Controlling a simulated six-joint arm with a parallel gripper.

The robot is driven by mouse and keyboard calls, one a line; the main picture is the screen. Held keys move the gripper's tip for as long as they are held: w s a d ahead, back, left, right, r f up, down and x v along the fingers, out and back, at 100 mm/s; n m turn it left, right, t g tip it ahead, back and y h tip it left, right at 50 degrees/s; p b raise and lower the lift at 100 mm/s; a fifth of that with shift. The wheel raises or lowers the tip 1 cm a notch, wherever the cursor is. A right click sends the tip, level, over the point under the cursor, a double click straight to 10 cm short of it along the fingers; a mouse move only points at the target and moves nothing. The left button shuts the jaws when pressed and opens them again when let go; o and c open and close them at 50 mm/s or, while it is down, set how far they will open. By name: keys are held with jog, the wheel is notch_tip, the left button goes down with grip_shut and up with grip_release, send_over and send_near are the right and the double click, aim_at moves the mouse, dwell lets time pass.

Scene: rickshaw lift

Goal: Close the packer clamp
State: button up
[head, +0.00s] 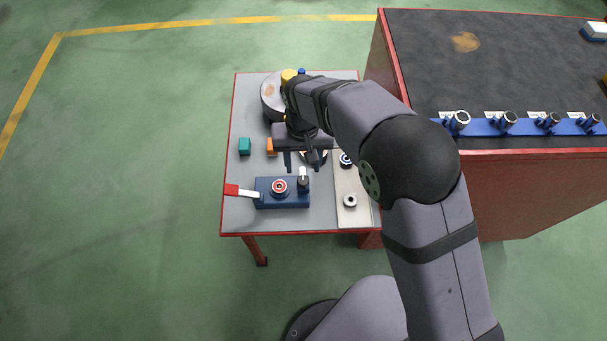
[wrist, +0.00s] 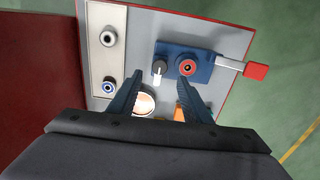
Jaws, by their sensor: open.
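The packer clamp is a blue block (head: 268,203) near the front of the small grey table, also seen in the wrist view (wrist: 203,75). A red and dark ring (head: 279,187) sits on its top. A pale lever with a red end (head: 231,190) sticks out sideways past the table edge; it shows at the right in the wrist view (wrist: 256,71). A white-topped dark post (head: 303,178) stands at the block's other end. My gripper (wrist: 160,75) is open and empty, its fingers pointing towards the clamp. Whether the fingers touch anything cannot be told.
A pale strip (head: 347,213) with ring parts lies beside the clamp. A teal block (head: 245,146), an orange block (head: 271,147) and a grey drum (head: 271,98) stand further back. A taller dark-topped red bench (head: 480,80) adjoins the table. Open floor lies left.

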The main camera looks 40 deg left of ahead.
aim_at(303, 180)
jog(key=shift+f+p, duration=0.5)
jog(key=shift+f, duration=3.15)
jog(key=c, duration=1.1)
